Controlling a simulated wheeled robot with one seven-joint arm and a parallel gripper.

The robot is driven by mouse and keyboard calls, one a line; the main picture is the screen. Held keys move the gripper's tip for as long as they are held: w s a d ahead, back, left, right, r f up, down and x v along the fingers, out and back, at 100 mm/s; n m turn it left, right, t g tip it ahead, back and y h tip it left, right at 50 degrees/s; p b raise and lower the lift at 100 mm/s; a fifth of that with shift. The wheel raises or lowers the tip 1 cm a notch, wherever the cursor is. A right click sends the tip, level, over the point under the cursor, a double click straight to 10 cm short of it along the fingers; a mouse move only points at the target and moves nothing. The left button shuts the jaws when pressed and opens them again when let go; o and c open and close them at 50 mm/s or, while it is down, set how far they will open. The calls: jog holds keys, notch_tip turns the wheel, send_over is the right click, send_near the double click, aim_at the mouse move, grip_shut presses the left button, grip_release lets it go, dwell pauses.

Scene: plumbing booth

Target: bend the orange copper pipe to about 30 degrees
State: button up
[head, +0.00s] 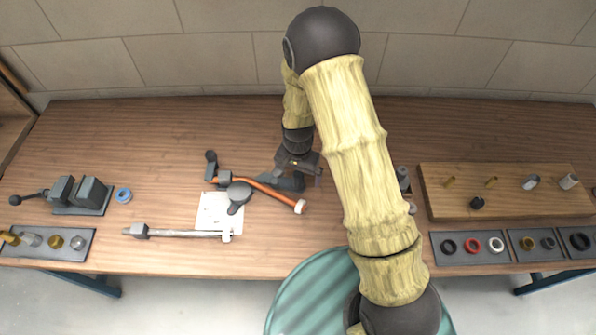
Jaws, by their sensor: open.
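The orange copper pipe (273,194) lies across a dark grey bending tool (238,192) at the middle left of the workbench. The pipe looks slightly curved near the tool and runs down to the right, to a pale end piece (300,207). The bending tool has a round dark part and a dark upright piece (211,165) at its left. My gripper (304,170) is just above and to the right of the pipe, apart from it in the picture, and is open with nothing seen in it. Its fingertips are small and partly unclear against dark parts behind.
A vise (80,192) and blue ring (123,195) are left. A wooden board (515,210) with fittings is right. My arm hides the bench's centre right.

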jog(key=shift+f+b, duration=0.3)
jog(key=shift+f, duration=0.45)
jog(key=c, duration=1.4)
jog(key=shift+s, duration=0.2)
jog(key=shift+s+d+m, duration=0.1)
jog(key=shift+s+m, duration=0.8)
jog(key=shift+s, duration=0.3)
jog(key=shift+s, duration=0.15)
